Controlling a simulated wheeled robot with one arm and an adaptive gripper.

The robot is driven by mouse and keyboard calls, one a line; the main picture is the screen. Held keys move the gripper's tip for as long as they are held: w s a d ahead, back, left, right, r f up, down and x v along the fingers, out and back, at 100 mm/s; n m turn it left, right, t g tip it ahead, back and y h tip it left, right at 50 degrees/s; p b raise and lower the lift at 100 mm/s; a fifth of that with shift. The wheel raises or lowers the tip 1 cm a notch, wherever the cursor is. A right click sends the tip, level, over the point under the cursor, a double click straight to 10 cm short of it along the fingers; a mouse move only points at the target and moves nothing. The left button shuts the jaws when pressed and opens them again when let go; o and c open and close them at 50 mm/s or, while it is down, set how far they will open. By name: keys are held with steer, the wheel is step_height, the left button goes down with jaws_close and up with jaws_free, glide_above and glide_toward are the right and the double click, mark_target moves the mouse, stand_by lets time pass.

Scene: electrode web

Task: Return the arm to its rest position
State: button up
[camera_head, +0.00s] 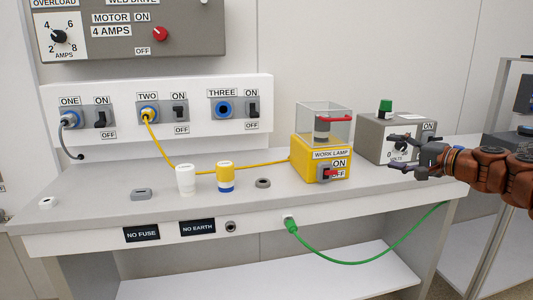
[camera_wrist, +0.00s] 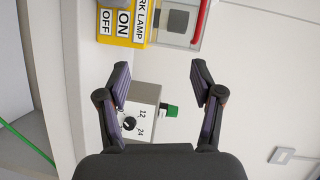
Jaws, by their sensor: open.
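My gripper (camera_head: 402,153) is at the right end of the bench in the head view, reaching in from the right on my brown arm. Its two dark fingers are spread with nothing between them. It hangs in front of a grey box with a green knob (camera_head: 385,107) and a dial, and partly hides that box. In the wrist view my gripper (camera_wrist: 160,82) is also open and empty. The grey box (camera_wrist: 145,97) shows behind and between the fingers, and the yellow work lamp (camera_wrist: 122,22) is at the top.
The work lamp (camera_head: 320,158) with its clear cover stands left of my gripper. A white cap (camera_head: 185,180) and a yellow-blue one (camera_head: 226,178) stand on the grey bench (camera_head: 100,200). A yellow cable runs from socket TWO (camera_head: 148,114) toward the lamp. A green cable (camera_head: 360,262) hangs below the front edge.

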steer(key=s+a+r+n+g+y+p, duration=0.1)
steer(key=s+a+r+n+g+p, duration=0.15)
steer(key=a, duration=0.55)
steer(key=s+a+r+n+g+p, duration=0.2)
steer(key=s+a, duration=0.2)
steer(key=a, duration=0.3)
steer(key=s+a+n+g+h+p, duration=0.25)
steer(key=s+a+g+p, duration=0.3)
steer(key=s+a, duration=0.5)
steer(key=s+f+n+g+h+p, duration=0.1)
steer(key=s+f+p, duration=0.15)
steer(key=s, duration=0.35)
steer(key=s+f+n+g+h+p, duration=0.1)
steer(key=s+h+p, duration=0.15)
steer(key=s, duration=0.45)
steer(key=s+d+f+g+h+p, duration=0.1)
steer(key=s+d+h+p, duration=0.1)
steer(key=s+d, duration=0.3)
steer(key=s+d+f+g+h+p, duration=0.2)
steer(key=s+d+p, duration=0.2)
steer(key=s, duration=0.8)
steer(key=shift+s+d+f+h+p, duration=0.3)
steer(key=shift+d+p, duration=0.1)
steer(key=shift+p, duration=0.4)
steer(key=shift+w, duration=0.1)
